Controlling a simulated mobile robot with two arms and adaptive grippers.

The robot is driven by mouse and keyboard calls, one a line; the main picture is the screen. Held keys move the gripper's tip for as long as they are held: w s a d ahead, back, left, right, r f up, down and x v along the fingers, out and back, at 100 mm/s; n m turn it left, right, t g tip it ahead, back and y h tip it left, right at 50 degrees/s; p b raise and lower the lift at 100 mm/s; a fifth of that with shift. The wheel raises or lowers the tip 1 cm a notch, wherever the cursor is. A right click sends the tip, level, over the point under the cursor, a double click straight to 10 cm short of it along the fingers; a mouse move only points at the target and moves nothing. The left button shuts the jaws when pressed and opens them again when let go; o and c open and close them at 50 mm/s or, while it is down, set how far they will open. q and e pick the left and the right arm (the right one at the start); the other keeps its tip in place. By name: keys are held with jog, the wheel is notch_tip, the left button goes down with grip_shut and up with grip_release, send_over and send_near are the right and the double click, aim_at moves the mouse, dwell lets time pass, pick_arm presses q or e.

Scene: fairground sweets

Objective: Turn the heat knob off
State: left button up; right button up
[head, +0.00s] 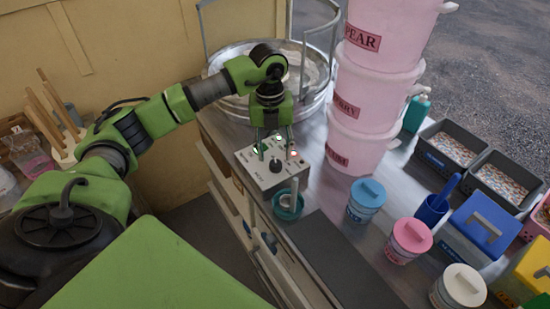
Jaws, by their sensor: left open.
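A light grey control box (259,177) stands on the metal counter at its near left side, in front of the round metal pan. A black knob (275,165) sits on its top face, and a small red spot shows near the box's right edge. I cannot read the labels or the knob's setting. My left gripper (275,152) points down over the far part of the box, its two fingers apart and empty, just behind the black knob. Whether a finger touches the box is unclear. Part of the panel is hidden behind the fingers. My right gripper is not in view.
The round metal pan (232,108) with a rail is behind my gripper. Stacked pink tubs (352,115) stand to the right. A teal cup (287,207) is close beside the box. Lidded pots (366,200) and grey trays (452,147) fill the right. A dark mat (345,265) lies in front.

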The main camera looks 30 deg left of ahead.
aim_at(273, 163)
pick_arm(q)
notch_tip(273, 163, up, 8)
jog(key=shift+s+a, duration=0.15)
dwell(0.6)
